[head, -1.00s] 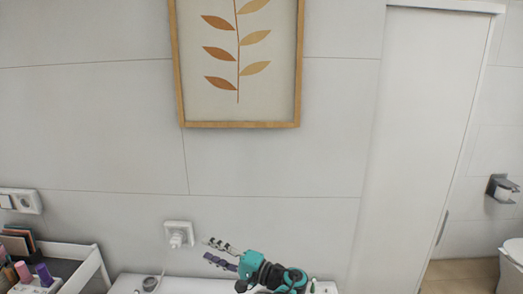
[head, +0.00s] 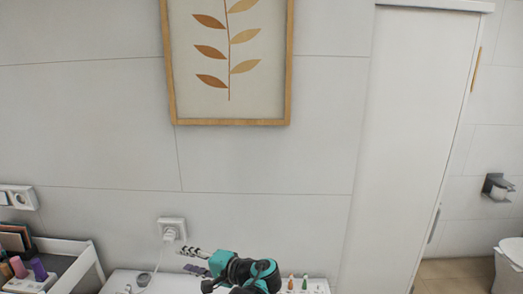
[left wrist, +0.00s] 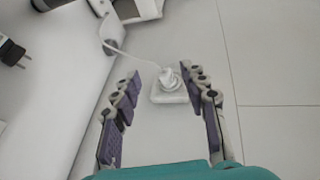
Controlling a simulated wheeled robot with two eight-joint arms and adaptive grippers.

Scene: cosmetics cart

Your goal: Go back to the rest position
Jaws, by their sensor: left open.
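My left gripper (head: 190,260) is low in the middle of the head view, above the white cart top (head: 165,283). Its teal body is at the right and its fingers point left toward the wall. In the left wrist view the left gripper (left wrist: 160,100) is open, with its purple-padded fingers spread apart and nothing between them. Beyond the fingertips is a white wall socket with a plug (left wrist: 170,85). It also shows in the head view (head: 172,230). My right gripper does not show.
A white tray (head: 84,268) with cosmetics stands at the lower left. Small coloured-tip items (head: 298,283) stand right of my gripper. A framed leaf picture (head: 228,123) hangs on the wall. A tall white door (head: 410,140) and a toilet (head: 509,268) are at the right.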

